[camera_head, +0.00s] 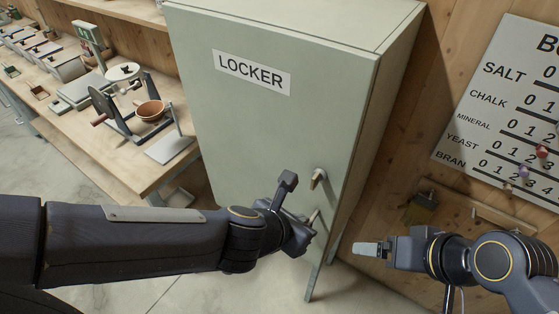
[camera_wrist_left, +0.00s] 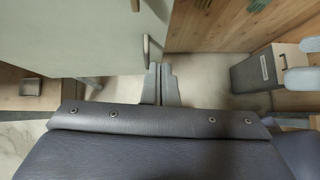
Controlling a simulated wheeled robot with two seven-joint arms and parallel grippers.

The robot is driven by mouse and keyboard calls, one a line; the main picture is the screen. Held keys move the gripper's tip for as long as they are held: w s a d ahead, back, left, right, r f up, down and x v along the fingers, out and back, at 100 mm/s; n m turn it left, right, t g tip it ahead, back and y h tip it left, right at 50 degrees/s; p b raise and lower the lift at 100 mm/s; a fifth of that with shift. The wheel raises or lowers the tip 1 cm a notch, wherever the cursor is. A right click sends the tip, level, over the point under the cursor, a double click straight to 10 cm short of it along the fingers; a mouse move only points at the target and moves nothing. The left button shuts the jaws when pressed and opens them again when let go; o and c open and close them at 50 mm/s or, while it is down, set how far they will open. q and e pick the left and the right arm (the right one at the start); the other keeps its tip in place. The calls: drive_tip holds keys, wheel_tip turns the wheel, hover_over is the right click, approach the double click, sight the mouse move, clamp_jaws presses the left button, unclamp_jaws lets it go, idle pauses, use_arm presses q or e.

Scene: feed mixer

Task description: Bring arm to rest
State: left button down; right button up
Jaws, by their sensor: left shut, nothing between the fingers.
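My left arm reaches across the lower left of the head view. Its gripper (camera_head: 308,226) is in front of the lower part of the locker, close to the locker's handle (camera_head: 318,178). In the left wrist view the two fingers of this gripper (camera_wrist_left: 161,84) are together with nothing between them. The wrist hides part of the locker's lower front. My right gripper (camera_head: 368,248) is at the lower right of the head view, its pale fingers pointing left. I see it from the side, and the gap between its fingers does not show.
The grey-green locker (camera_head: 265,130) stands in the middle, its door looking closed. A wooden workbench (camera_head: 150,180) at left carries a brown bowl (camera_head: 151,110), a hand-cranked device and several boxes. A feed board (camera_head: 510,110) with pegs hangs on the right wall. Bare floor (camera_head: 190,293) shows below.

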use_arm(q)
drive_tip(key=w+a+r+m+t+h+b, duration=0.1)
drive_tip(key=a+r+m+h, duration=0.15)
drive_tip(key=a+m, duration=0.35)
drive_tip(key=a+r+m+t+h+b, duration=0.1)
drive_tip(key=a+r+m, duration=0.3)
drive_tip(key=m, duration=0.3)
drive_tip(key=s+a+f+m+g+y+b, duration=0.1)
drive_tip(key=s+a+f+m+y, duration=0.2)
drive_tip(key=a, duration=0.5)
drive_tip(key=s+a+f+m+g+y+b, duration=0.1)
drive_tip(key=s+a+f+m+y, duration=0.2)
drive_tip(key=s+a+f+m, duration=0.2)
drive_tip(key=s+a+m, duration=0.2)
drive_tip(key=a+m, duration=0.1)
drive_tip(key=m, duration=0.1)
drive_tip(key=shift+f+m+g, duration=0.15)
drive_tip(key=shift+m+g, duration=0.25)
use_arm(e)
wheel_tip(320, 180, down, 4)
drive_tip(key=shift+d+f, duration=0.1)
drive_tip(key=shift+c, duration=0.4)
